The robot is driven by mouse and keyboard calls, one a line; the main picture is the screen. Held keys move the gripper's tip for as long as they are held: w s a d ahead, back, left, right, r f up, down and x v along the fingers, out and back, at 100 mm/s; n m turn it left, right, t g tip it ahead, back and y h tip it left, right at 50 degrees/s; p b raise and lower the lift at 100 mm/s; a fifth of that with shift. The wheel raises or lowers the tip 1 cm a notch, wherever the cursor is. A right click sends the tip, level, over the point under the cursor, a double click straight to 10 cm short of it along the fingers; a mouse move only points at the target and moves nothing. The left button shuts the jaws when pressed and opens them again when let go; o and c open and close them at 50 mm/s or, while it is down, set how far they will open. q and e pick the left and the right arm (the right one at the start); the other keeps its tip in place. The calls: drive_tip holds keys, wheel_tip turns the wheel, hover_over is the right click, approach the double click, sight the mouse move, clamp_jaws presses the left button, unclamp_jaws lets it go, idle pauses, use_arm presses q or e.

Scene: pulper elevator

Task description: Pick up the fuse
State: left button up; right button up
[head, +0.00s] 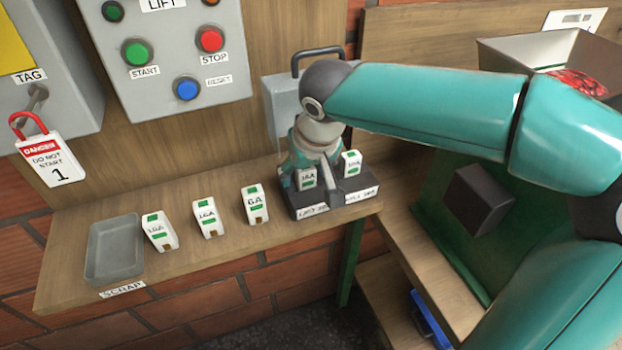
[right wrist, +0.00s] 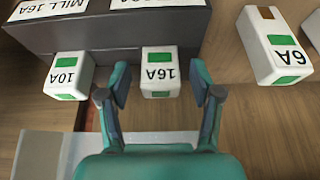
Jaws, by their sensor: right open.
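A white 16A fuse with green marks (head: 307,179) stands in the left place of a dark two-place holder (head: 336,207). A 10A fuse (head: 351,161) stands in its right place. My right gripper (head: 306,158) is over the left place, its fingers largely hidden in the head view. In the right wrist view my right gripper (right wrist: 159,88) is open, with one finger on each side of the 16A fuse (right wrist: 160,72) and gaps between. The 10A fuse (right wrist: 70,76) is outside the left finger. My left gripper is not in view.
Loose 10A (head: 160,232), 16A (head: 208,217) and 6A fuses (head: 257,204) stand on the wooden shelf (head: 195,262). A grey scrap tray (head: 92,266) is at its left end. A grey box with a handle (head: 281,105) is behind the holder.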

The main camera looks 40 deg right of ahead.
clamp_jaws()
drive_tip(key=shift+r, duration=0.1)
idle(0.3)
